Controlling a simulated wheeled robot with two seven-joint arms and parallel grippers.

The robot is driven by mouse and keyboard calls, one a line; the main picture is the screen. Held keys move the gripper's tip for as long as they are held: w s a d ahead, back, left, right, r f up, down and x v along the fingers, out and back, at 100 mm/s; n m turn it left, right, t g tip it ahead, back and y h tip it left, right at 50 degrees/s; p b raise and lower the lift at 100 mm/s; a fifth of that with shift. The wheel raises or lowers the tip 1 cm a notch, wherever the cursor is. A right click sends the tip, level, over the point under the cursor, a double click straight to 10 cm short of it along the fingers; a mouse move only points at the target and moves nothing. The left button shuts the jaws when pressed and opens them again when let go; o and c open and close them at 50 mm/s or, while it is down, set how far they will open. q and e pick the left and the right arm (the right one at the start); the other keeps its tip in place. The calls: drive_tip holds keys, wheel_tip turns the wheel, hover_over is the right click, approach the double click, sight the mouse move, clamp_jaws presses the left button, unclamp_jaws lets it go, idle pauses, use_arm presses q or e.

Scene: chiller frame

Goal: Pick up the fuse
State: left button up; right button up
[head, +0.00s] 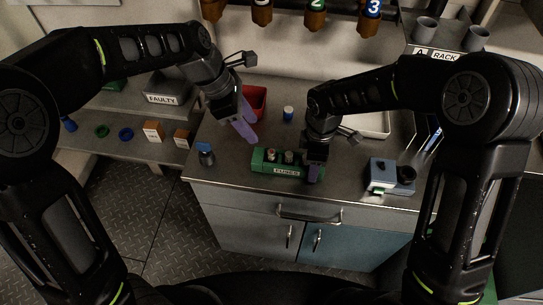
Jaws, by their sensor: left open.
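A green box labelled FUSES (272,168) sits near the front edge of the metal counter. Small cylindrical fuses stand upright in it, including a pale-topped fuse (289,156) and a reddish one (273,155). My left gripper (248,124) is open and empty, with purple fingers, above the counter behind and left of the box. My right gripper (313,171) points down at the right end of the box. Its body hides that end, and whether its jaws hold anything cannot be seen.
A red bin (256,97) stands behind my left gripper. A blue-capped bottle (206,154) is at the front left, a small white-and-blue jar (288,113) at the back. A blue-grey device (390,176) sits right of the box. A FAULTY bin (166,87) is on the left bench.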

use_arm(q)
hover_over(271, 152)
drive_tip(key=a, duration=0.3)
drive_tip(key=f, duration=0.6)
drive_tip(key=shift+d, duration=0.2)
drive_tip(key=shift+f, duration=0.15)
drive_tip(key=x, duration=0.5)
drive_tip(key=shift+c, duration=0.5)
clamp_jaws()
